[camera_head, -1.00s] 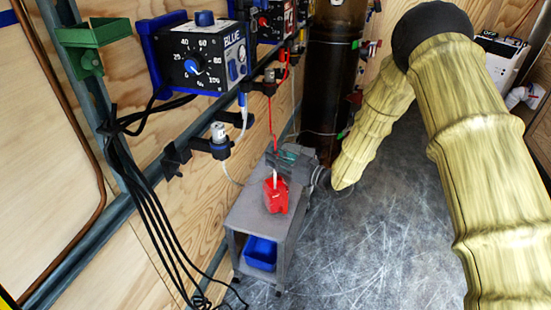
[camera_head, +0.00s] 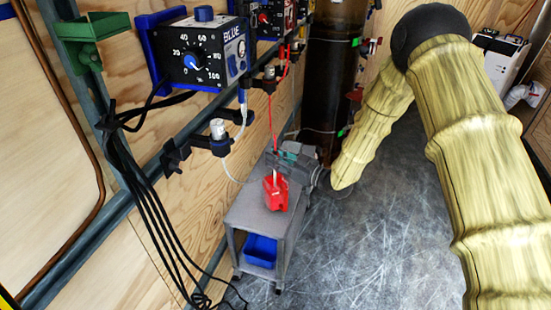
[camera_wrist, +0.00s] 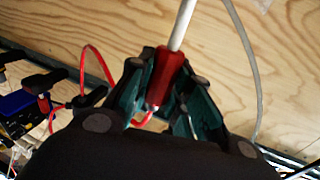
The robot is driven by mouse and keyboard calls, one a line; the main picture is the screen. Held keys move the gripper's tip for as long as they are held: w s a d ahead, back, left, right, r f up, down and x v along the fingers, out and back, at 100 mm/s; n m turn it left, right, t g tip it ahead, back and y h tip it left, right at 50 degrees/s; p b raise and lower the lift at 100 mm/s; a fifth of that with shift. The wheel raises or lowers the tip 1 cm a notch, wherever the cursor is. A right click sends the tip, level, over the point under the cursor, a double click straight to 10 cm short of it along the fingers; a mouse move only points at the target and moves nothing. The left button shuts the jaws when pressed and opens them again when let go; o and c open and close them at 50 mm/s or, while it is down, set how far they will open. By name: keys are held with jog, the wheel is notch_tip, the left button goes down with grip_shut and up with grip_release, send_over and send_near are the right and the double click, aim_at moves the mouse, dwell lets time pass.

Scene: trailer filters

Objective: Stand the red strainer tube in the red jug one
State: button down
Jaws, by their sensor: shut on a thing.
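The red jug (camera_head: 275,193) stands on top of the grey cart. My gripper (camera_head: 288,155) is just behind and above it, its teal fingers shut on the red strainer tube. In the wrist view the tube's red body (camera_wrist: 162,78) sits between the fingers of my gripper (camera_wrist: 162,95), with a white rod (camera_wrist: 182,25) running out of one end and a red hose at the other. In the head view the white rod (camera_head: 275,178) points down at the jug's top. I cannot tell whether its tip is inside the mouth. The fingers hide part of the tube.
The grey cart (camera_head: 245,212) has a blue bin (camera_head: 261,250) on its lower shelf. A red hose (camera_head: 272,120) runs up toward the pumps on the wall rail. The blue pump (camera_head: 207,55) and a clamp with a white line (camera_head: 219,138) are nearby. The floor (camera_head: 355,230) at right is clear.

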jog(key=c, duration=1.2)
grip_release()
jog(key=shift+c, duration=0.2)
jog(key=v, duration=1.2)
jog(key=shift+f, duration=0.15)
